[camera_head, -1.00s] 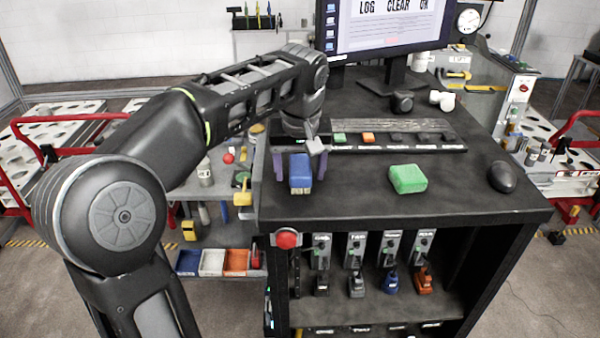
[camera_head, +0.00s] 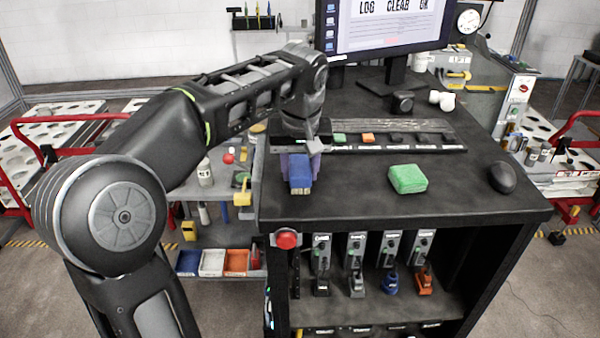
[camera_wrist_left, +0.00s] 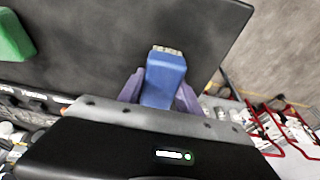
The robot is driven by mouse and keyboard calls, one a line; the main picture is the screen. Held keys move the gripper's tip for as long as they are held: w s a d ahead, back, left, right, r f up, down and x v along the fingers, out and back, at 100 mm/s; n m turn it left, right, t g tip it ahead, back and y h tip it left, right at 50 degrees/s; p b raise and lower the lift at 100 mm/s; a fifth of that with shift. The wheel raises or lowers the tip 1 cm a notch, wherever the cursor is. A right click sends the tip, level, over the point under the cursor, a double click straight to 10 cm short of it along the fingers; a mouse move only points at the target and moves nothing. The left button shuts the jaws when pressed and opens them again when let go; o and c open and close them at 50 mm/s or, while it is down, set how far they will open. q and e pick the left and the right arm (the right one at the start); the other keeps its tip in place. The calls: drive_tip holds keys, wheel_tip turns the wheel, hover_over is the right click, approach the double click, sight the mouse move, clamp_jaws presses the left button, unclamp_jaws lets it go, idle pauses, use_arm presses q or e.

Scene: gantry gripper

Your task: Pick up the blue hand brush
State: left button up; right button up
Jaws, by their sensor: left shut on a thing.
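The blue hand brush (camera_head: 300,173) stands near the left end of the dark bench top, its pale bristles toward the front. My left gripper (camera_head: 300,168) is over it, with a purple finger on each side. In the left wrist view the brush (camera_wrist_left: 164,78) lies between the two fingers of my left gripper (camera_wrist_left: 160,92), and both fingers press on its sides. The brush looks to be at or very near the bench surface; I cannot tell whether it touches. My right gripper is in neither view.
A green block (camera_head: 408,179) and a black mouse (camera_head: 502,177) lie on the bench top (camera_head: 450,200) to the right. A labelled strip (camera_head: 400,140) with coloured pieces runs behind. A monitor (camera_head: 390,25) stands at the back. A red button (camera_head: 287,239) is on the front left.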

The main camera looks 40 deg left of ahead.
use_arm(q)
clamp_jaws()
